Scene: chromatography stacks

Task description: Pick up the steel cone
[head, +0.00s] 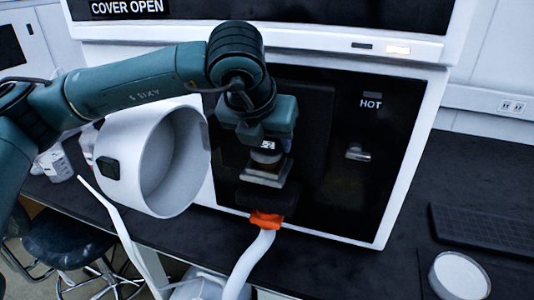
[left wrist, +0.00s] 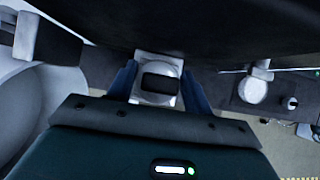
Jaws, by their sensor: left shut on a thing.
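My left gripper (head: 268,160) reaches down in front of the white instrument with the dark front panel. It is shut on a small pale metallic piece, the steel cone (head: 266,178), which looks silvery with a flat lower edge. In the left wrist view, the fingers of my left gripper (left wrist: 158,95) stand on both sides of this pale piece, whose middle shows a dark rectangle (left wrist: 160,82). The cone shape itself is hard to make out, being partly hidden by the gripper. My right gripper is not in view.
The instrument (head: 415,150) rises close behind the gripper. Its white round open door (head: 136,160) juts out at the left. A keyboard (head: 475,228) and a white round dish (head: 460,276) are on the dark bench at the right.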

